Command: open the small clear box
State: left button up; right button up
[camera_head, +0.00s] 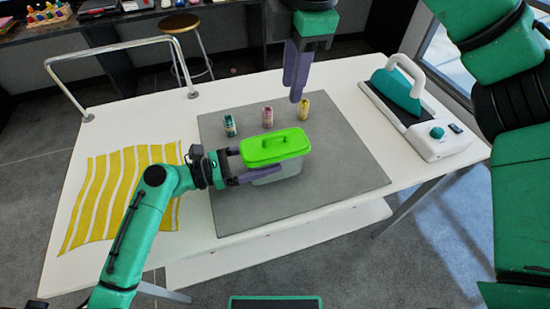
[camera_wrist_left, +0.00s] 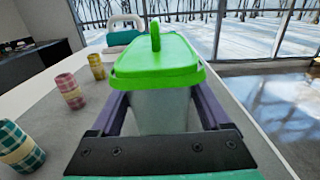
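The small clear box (camera_head: 278,173) stands on the grey mat, with its bright green lid (camera_head: 290,145) on top. The lid has a raised handle, which also shows upright in the left wrist view (camera_wrist_left: 155,36). My left gripper (camera_head: 246,166) reaches in from the left, its purple fingers on both sides of the box body below the lid rim. In the left wrist view the box body (camera_wrist_left: 160,110) sits between the fingers; whether they press on it is unclear. My right gripper (camera_head: 296,92) points down behind the box, apart from the lid; its finger gap is unclear.
Three small patterned jars stand behind the box: teal (camera_head: 230,126), pink (camera_head: 267,117) and yellow (camera_head: 304,110). A heat press (camera_head: 425,110) stands at the right of the table, a yellow striped cloth (camera_head: 118,195) lies at the left. The mat's right front (camera_head: 345,185) is clear.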

aim_at(285, 134)
pick_arm(q)
jog(key=c, duration=0.5)
pick_arm(e)
jog(key=o, duration=1.1)
jog(key=shift+f+n, duration=0.1)
jog(key=shift+n, duration=0.5)
jog(key=shift+o, duration=0.2)
jog(key=w+f+n, duration=0.1)
jog(key=f+n, duration=0.4)
jog(key=n, duration=0.6)
jog(key=w+f+n+g, duration=0.1)
jog(key=f+n, duration=0.4)
jog(key=n, duration=0.5)
jog(key=w+f+n+g, duration=0.1)
jog(key=f+n, duration=0.4)
jog(key=n, duration=0.6)
jog(key=shift+w+a+n+h, duration=0.15)
jog(key=shift+a+n+h, duration=0.1)
jog(key=shift+n+h, duration=0.05)
